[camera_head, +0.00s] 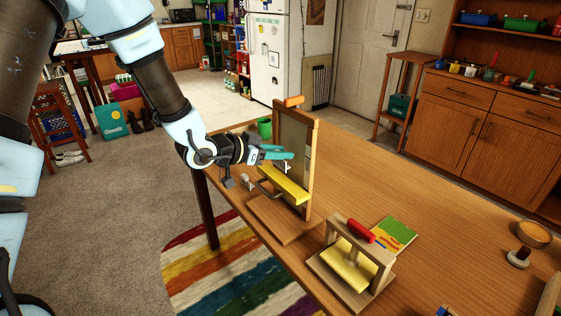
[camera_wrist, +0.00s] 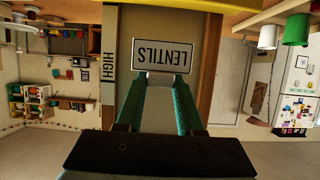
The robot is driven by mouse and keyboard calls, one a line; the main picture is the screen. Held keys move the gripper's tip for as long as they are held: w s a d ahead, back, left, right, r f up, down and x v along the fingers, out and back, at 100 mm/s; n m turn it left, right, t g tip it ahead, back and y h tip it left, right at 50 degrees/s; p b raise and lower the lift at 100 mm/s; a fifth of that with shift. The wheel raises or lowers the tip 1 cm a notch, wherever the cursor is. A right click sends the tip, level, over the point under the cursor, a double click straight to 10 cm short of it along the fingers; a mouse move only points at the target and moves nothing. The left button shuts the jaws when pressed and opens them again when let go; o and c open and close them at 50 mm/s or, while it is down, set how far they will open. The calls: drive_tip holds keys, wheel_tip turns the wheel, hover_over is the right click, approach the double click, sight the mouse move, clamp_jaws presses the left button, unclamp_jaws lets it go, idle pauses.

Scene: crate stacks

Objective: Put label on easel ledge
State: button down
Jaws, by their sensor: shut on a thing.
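The label is a white plate with a dark border reading LENTILS (camera_wrist: 162,56), upside down in the wrist view. My gripper (camera_wrist: 162,84) is shut on it, with the teal fingertips at its edge. In the head view my gripper (camera_head: 278,153) is in front of the upright board of the wooden easel (camera_head: 311,165), above its yellow ledge (camera_head: 284,186). The label is too small to make out clearly there. The easel's frame also shows in the wrist view (camera_wrist: 110,25), behind the label, with a HIGH tag (camera_wrist: 108,66) on one post.
A smaller wooden stand (camera_head: 383,272) with a red handle and yellow part stands nearer on the table (camera_head: 440,215). A colourful card (camera_head: 394,234) lies beside it. A green cup (camera_head: 264,128) is behind the easel, and a bowl (camera_head: 534,234) is at the right.

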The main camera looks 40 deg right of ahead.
sight(278, 166)
drive_tip(key=shift+s+f+p, duration=0.1)
drive_tip(key=shift+f+p, duration=0.65)
drive_tip(key=shift+f, duration=1.2)
drive_tip(key=shift+d+f+p, duration=0.1)
drive_tip(key=shift+d+p, duration=0.1)
drive_tip(key=shift+p, duration=0.15)
drive_tip(key=shift+f, duration=0.2)
drive_tip(key=shift+f, duration=0.15)
drive_tip(key=c, duration=0.5)
unclamp_jaws()
drive_tip(key=shift+c, duration=0.2)
